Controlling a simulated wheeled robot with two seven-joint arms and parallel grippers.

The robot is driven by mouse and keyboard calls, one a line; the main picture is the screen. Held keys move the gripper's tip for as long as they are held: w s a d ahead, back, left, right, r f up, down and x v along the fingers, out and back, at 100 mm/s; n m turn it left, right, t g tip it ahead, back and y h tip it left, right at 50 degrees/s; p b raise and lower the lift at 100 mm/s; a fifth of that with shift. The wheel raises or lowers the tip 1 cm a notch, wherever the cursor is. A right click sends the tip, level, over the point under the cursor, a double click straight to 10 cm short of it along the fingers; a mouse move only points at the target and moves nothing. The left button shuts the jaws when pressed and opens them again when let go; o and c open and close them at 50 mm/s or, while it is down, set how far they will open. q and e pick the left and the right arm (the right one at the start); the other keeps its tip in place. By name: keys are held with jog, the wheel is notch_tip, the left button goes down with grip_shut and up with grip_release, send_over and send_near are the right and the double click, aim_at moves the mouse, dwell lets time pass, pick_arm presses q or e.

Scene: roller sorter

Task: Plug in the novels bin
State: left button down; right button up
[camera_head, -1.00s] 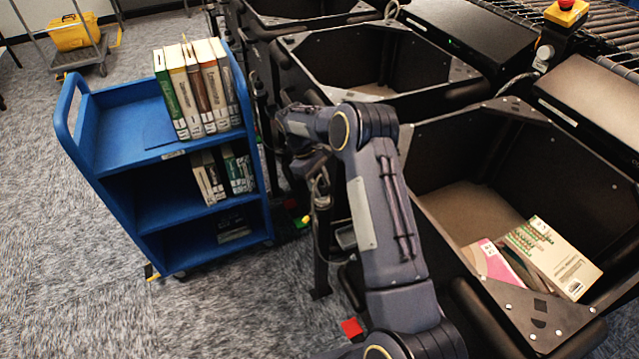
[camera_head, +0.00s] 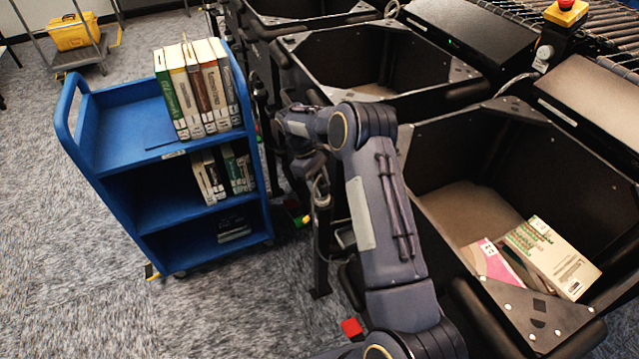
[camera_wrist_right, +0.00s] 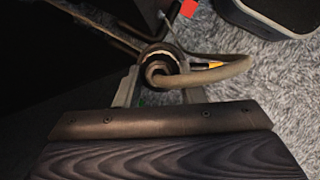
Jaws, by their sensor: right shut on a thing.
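Several black bins stand in a row in the head view: a near bin (camera_head: 430,150) with books in it, a middle bin (camera_head: 300,50) and a far one (camera_head: 262,22). I can read no label that tells which is the novels bin. My right gripper (camera_wrist_right: 160,88) is shut on the end of a thick grey-brown cable (camera_wrist_right: 232,70), which curls away to the right in the wrist view. The plug's tip is hard to make out. In the head view my right wrist hangs low between the blue cart and the bins, its fingertips unclear. My left gripper is out of view.
A blue book cart (camera_head: 125,130) stands left of my right arm, with books on its shelves. A red block (camera_head: 352,328) shows on the carpet by the near bin; a red piece also shows in the wrist view (camera_wrist_right: 188,8). A roller conveyor (camera_head: 610,25) runs behind the bins.

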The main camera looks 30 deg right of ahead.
jog(key=shift+f, duration=0.45)
dwell(0.5)
jog(key=o, duration=1.1)
jog(key=shift+o, duration=0.2)
jog(key=shift+r, duration=0.1)
jog(key=v, duration=0.7)
jog(key=shift+r, duration=0.35)
